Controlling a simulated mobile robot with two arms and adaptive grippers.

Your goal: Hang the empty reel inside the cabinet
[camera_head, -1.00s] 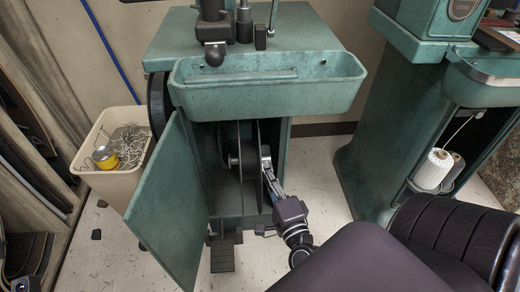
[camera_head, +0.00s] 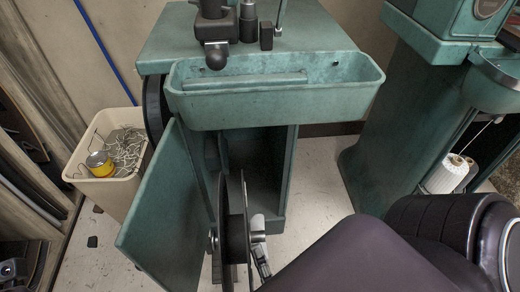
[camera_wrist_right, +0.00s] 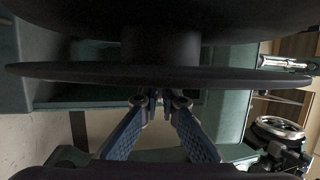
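The dark reel (camera_head: 236,232) has wide thin discs on a central hub and stands nearly edge-on in front of the cabinet opening. My right gripper (camera_head: 257,232) is at its right side, and the reel moves with it. In the right wrist view, the fingertips (camera_wrist_right: 160,95) are close together at the middle of the near disc (camera_wrist_right: 80,72), and the exact grip point is hidden. The green cabinet (camera_head: 288,185) has its door (camera_head: 165,205) swung open to the left. Its dark interior (camera_head: 258,160) looks empty in the visible part. My left gripper is not seen.
A green trough (camera_head: 275,100) juts out above the opening. A beige bin (camera_head: 110,190) with wire scraps and a yellow can stands left of the door. Another green machine (camera_head: 400,130) with white thread spools (camera_head: 447,175) stands at right. Floor between the machines is clear.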

